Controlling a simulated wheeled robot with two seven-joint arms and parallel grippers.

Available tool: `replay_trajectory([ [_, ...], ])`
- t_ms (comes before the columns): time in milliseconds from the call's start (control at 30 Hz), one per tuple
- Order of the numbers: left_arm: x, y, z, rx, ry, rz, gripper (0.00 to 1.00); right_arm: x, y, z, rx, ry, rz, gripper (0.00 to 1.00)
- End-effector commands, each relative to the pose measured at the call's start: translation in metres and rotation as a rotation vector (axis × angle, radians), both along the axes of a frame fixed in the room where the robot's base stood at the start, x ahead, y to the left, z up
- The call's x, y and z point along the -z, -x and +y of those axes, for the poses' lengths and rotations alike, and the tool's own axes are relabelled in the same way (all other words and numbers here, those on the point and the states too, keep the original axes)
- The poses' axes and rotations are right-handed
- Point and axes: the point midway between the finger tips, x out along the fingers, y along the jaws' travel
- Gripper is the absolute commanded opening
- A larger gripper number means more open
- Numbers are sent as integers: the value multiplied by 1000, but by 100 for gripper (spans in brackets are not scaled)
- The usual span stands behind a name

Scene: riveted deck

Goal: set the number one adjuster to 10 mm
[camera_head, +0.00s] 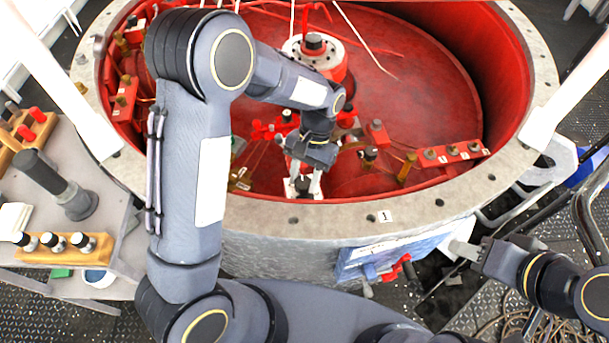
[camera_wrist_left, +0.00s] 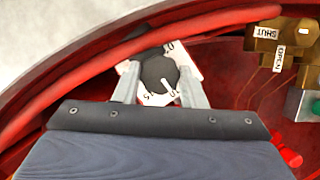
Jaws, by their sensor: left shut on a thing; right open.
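The adjuster is a dark round knob (camera_wrist_left: 158,73) over a white dial plate (camera_wrist_left: 155,98) with black numerals, inside the red-walled vessel close to its near rim. The numerals are partly hidden; a white pointer mark shows on the knob's lower right, and I cannot read the setting surely. My left gripper (camera_head: 303,187) reaches down over the rim and is shut on the knob, one finger on each side, as the left wrist view also shows. A "1" label (camera_head: 385,216) is on the near rim, right of the gripper. My right gripper (camera_head: 465,250) is open and empty outside the vessel.
The vessel's grey rim (camera_head: 335,218) curves close around the left gripper. A red hose runs along the inner wall. A brass block (camera_wrist_left: 283,45) with SHUT and OPEN labels sits right of the dial. A red bar with knobs (camera_head: 452,154) is inside at right. A bench stands at left.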

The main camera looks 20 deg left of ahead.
Motion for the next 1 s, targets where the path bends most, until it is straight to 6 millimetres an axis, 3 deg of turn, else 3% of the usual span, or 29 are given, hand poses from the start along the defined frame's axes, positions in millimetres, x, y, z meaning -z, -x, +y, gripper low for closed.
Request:
replay_trajectory([
  [400,-1,-1,0,-5,1,-5,15,0,0,0,0,0,0,41],
  [433,-1,-1,0,-5,1,-5,41,0,0,0,0,0,0,41],
  [567,-1,-1,0,-5,1,-4,58,0,0,0,0,0,0,41],
  [867,-1,-1,0,-4,1,-2,59,0,0,0,0,0,0,41],
  [1000,-14,-7,-2,-5,2,-5,59,0,0,0,0,0,0,41],
])
